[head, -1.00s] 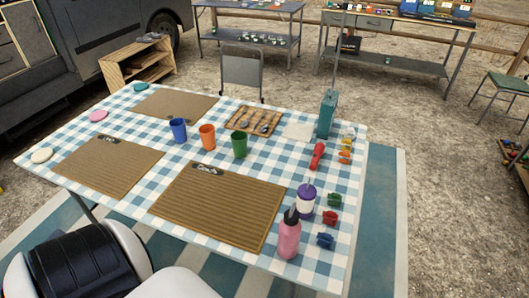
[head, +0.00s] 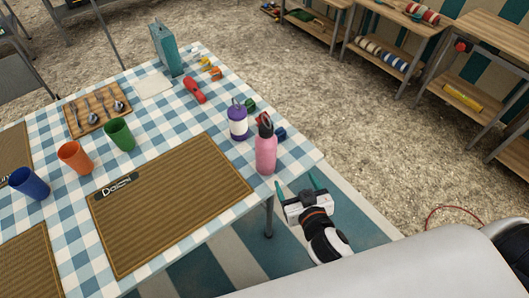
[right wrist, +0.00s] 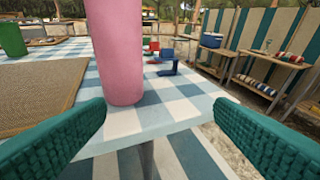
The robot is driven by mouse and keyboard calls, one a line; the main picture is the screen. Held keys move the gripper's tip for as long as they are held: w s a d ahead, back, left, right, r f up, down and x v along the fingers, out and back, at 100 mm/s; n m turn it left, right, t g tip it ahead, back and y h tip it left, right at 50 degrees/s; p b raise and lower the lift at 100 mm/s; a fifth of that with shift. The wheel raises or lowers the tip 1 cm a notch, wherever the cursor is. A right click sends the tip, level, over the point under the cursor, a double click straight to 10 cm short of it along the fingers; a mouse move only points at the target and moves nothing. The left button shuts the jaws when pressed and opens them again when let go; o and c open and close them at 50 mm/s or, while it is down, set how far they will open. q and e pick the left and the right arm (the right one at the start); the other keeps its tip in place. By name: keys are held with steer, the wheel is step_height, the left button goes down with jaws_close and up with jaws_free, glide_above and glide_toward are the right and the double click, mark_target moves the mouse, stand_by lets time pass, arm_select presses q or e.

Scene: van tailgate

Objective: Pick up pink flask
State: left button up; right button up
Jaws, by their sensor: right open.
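The pink flask (head: 265,152) stands upright near the right corner of the checkered table (head: 226,195), its dark cap on top. In the right wrist view the flask (right wrist: 113,50) rises ahead, left of centre, with its top cut off. My right gripper (head: 297,188) is beyond the table edge, just right of and below the flask in the head view. Its green fingers are wide apart with nothing between them, and the flask is apart from them. My left gripper is not in view.
A purple-and-white bottle (head: 238,122) stands close behind the flask. Small red, green and blue clips (head: 280,133) lie near it. A woven placemat (head: 165,205) lies to the left. Orange (head: 75,158) and green (head: 119,134) cups stand farther left. Shelves stand at the back right.

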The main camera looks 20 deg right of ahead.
mark_target(272, 145)
step_height(272, 145, up, 8)
steer(key=a+n+t+y, duration=0.1)
steer(key=a+t+y, duration=0.1)
steer(key=a+t, duration=0.1)
steer(key=shift+y, duration=0.4)
steer(key=w, duration=0.2)
steer(key=w+p, duration=0.1)
steer(key=w, duration=0.1)
steer(key=w+a, duration=0.1)
steer(key=w, duration=0.1)
steer(key=shift+w+r, duration=0.2)
steer(key=shift+w, duration=0.1)
steer(key=w, duration=0.4)
steer(key=w+a+f+p, duration=0.1)
steer(key=shift+w, duration=0.4)
steer(key=c, duration=1.1)
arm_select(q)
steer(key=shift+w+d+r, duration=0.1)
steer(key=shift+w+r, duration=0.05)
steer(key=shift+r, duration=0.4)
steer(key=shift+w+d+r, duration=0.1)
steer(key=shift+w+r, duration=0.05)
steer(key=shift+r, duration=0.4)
arm_select(e)
steer(key=shift+c, duration=0.6)
